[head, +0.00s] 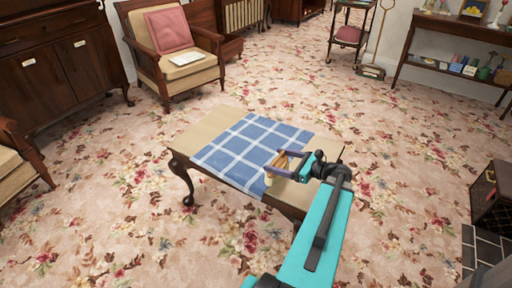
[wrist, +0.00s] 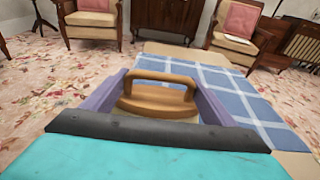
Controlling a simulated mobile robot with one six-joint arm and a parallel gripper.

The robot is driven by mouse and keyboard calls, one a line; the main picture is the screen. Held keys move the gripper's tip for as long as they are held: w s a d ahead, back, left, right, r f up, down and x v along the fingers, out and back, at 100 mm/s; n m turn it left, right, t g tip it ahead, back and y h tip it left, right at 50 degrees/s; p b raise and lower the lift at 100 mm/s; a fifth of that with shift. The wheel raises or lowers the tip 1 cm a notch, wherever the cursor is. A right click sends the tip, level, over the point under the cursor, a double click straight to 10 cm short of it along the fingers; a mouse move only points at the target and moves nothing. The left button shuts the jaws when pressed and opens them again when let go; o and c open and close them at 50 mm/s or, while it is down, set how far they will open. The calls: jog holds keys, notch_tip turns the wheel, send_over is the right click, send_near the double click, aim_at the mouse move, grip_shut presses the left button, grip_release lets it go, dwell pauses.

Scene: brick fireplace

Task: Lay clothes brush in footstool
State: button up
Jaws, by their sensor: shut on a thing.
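My gripper (head: 281,165) is shut on the clothes brush (wrist: 158,101), a tan wooden brush with a loop handle on top. The brush also shows in the head view (head: 270,180), small and partly covered by the purple fingers. In the wrist view it sits between both fingers, handle up; its underside is mostly hidden. The gripper and brush appear over the near right part of a low wooden table (head: 200,133). I cannot tell their height above it. I cannot surely make out a footstool in either view.
A blue checked cloth (head: 246,145) covers the table's middle. An armchair with a pink cushion (head: 169,30) stands behind, another (head: 20,165) at the left edge. A dark box (head: 493,198) stands at right. A console table (head: 460,30) is at back right. Wide flowered carpet lies free between.

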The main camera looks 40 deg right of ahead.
jog(key=w+d+f+b, duration=0.1)
jog(key=w+d, duration=0.7)
jog(key=w, duration=0.4)
jog(key=shift+d+f+b, duration=0.15)
jog(key=shift+d+b, duration=0.2)
jog(key=shift+b, duration=0.05)
dwell(0.3)
jog(key=f, duration=0.1)
jog(key=f+b, duration=0.1)
jog(key=w+f, duration=0.1)
jog(key=shift+d+f, duration=0.35)
jog(key=shift+d, duration=0.05)
jog(key=shift+f, duration=0.35)
